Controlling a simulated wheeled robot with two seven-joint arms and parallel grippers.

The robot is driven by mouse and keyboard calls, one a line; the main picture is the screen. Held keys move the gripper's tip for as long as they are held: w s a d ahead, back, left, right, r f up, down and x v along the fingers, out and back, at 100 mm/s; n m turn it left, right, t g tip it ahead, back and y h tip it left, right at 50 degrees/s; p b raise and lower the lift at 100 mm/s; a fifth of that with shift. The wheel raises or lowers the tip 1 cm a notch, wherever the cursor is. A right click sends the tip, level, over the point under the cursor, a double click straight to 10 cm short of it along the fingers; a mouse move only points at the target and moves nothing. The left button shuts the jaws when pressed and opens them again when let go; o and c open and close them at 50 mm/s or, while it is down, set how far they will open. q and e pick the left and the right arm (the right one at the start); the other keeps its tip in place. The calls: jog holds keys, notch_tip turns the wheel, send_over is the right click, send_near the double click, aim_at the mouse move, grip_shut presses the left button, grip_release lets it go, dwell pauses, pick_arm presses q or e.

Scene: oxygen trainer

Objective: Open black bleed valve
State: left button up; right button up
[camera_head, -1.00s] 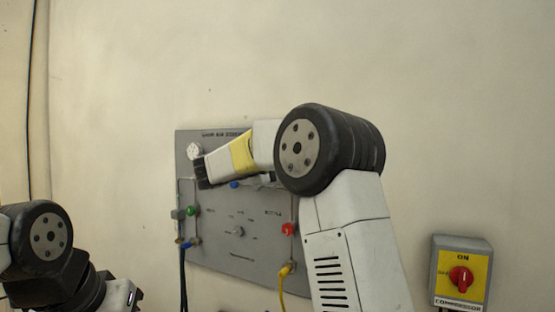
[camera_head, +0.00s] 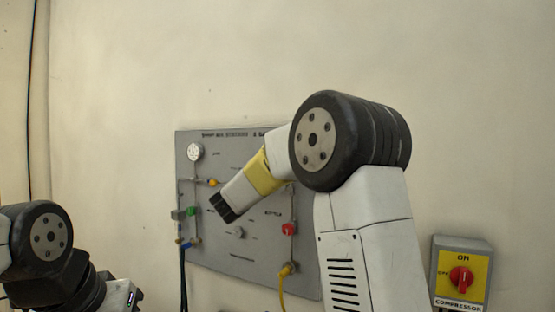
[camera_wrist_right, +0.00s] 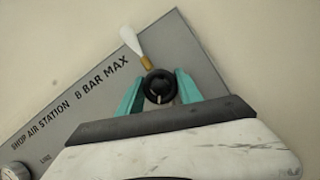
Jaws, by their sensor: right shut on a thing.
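The black bleed valve (camera_wrist_right: 160,84) shows in the right wrist view as a round black knob with a pale mark. A brass fitting (camera_wrist_right: 146,62) with a white tip sits just above it. My right gripper (camera_wrist_right: 158,92) is shut on the black knob, with one teal finger on each side of it. In the head view my right forearm and wrist cover part of the panel, and the black valve and the fingertips are hidden. My left arm is at the lower left of the head view, and its fingers do not show.
A yellow hose (camera_head: 281,290) hangs below. A compressor switch box (camera_head: 480,271) is at the right.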

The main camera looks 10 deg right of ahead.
jog(key=n+t+y, duration=0.1)
jog(key=n, duration=0.1)
jog(key=n+t+y, duration=0.1)
jog(key=n, duration=0.2)
jog(key=shift+f+n, duration=0.1)
jog(key=shift+n, duration=0.2)
jog(key=shift+n+t+y, duration=0.5)
jog(key=shift+n+y, duration=0.05)
jog(key=shift+n, duration=0.75)
jog(key=shift+n+t+y, duration=0.5)
jog(key=shift+n+y, duration=0.05)
jog(key=shift+n, duration=0.75)
jog(key=o, duration=1.4)
jog(key=shift+c, duration=0.2)
jog(key=shift+a, duration=0.1)
jog(key=v, duration=0.7)
jog(key=shift+s, duration=0.3)
